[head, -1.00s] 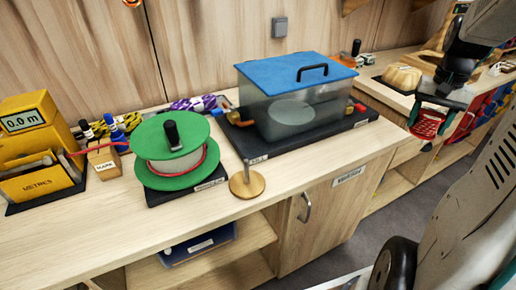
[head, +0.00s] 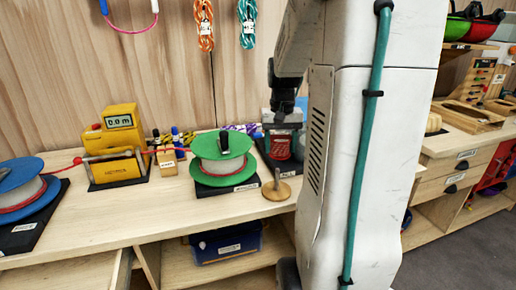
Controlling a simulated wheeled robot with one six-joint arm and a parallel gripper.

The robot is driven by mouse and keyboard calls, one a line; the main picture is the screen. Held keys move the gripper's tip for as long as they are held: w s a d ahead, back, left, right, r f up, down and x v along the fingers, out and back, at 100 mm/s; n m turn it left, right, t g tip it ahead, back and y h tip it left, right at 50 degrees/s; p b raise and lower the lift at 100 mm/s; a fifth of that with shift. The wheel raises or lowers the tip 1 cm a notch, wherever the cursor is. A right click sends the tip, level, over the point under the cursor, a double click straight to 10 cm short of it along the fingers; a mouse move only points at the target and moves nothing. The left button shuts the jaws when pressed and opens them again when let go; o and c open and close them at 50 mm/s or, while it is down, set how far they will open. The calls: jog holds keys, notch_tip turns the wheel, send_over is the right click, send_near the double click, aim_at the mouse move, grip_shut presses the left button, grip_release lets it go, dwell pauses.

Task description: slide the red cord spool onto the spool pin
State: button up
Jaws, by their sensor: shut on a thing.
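My gripper (head: 282,124) points down over the back of the bench, right of the green reel, and is shut on the red cord spool (head: 280,149). The spool hangs below the fingers; its top is partly covered by them. The pin (head: 277,177) stands upright on a round wooden base (head: 278,192) near the bench's front edge, with nothing on it. The spool is above and beyond the pin in the picture, apart from it. My arm column hides what lies just to the right.
A green reel (head: 222,165) with a black knob stands left of the pin. A yellow metering unit (head: 118,136) and a blue reel (head: 14,180) stand further left. The bench front (head: 150,218) is clear.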

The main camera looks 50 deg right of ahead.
aim_at(278, 169)
jog(key=shift+w+a+f, duration=0.1)
jog(key=shift+f, duration=1.95)
jog(key=shift+w, duration=0.1)
jog(key=shift+a, duration=0.15)
jog(key=shift+f, duration=0.15)
jog(key=shift+f, duration=0.75)
jog(key=shift+f, duration=0.5)
jog(key=shift+f, duration=0.45)
jog(key=shift+f, duration=0.4)
